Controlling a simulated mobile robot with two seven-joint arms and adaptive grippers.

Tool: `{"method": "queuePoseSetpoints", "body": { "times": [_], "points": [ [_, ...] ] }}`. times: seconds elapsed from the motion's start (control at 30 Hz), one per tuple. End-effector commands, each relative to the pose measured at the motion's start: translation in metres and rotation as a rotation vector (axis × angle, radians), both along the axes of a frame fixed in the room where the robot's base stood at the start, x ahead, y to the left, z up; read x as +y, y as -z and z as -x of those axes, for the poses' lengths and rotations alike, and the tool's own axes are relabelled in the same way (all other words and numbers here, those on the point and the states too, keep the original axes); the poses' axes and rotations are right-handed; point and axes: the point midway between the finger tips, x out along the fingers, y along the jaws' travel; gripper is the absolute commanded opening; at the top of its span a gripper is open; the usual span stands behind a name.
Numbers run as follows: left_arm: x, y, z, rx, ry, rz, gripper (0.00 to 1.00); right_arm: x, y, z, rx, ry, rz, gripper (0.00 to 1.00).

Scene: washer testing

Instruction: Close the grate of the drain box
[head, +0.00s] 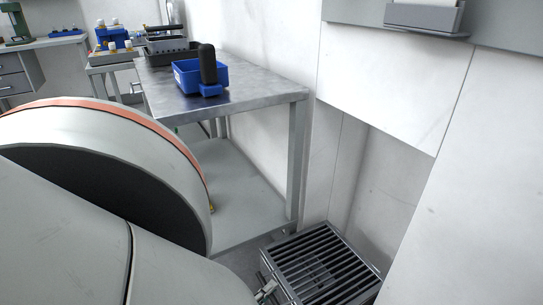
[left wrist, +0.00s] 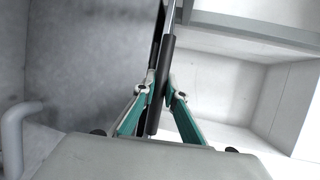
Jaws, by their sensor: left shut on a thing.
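The drain box (head: 266,268) stands on the floor at the lower right of the head view. Its dark slatted grate (head: 325,262) lies over the top; whether it sits fully flush I cannot tell. My left gripper (head: 267,290) is at the grate's near left edge, partly cut off by the frame. My right gripper is out of view.
A metal table (head: 235,105) holds a blue bin (head: 203,80) with a dark-handled thing by it. White walls (head: 385,90) close in behind and right of the drain box. My large arm link fills the left foreground.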

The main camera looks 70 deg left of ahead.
Motion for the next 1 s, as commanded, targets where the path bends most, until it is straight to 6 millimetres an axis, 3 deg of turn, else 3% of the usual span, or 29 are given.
{"method": "queuePoseSetpoints", "body": {
  "times": [0.23, 0.7, 0.73, 0.8, 1.0],
  "points": [
    [0.0, 0.018, 0.001, 0.0, 0.0, -0.002, 0.0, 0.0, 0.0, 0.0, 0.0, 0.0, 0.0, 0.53],
    [0.0, 0.026, 0.002, 0.007, -0.002, 0.006, 0.0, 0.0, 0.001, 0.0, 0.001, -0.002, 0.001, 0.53],
    [0.0, 0.026, 0.003, 0.008, -0.002, 0.006, 0.16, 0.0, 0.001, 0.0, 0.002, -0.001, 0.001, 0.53],
    [0.0, 0.026, 0.003, 0.008, -0.002, 0.006, 0.29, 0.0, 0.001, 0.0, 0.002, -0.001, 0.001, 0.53],
    [0.0, 0.024, 0.002, 0.004, -0.001, 0.003, 0.29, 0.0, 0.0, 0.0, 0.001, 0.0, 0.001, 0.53]
  ]
}}
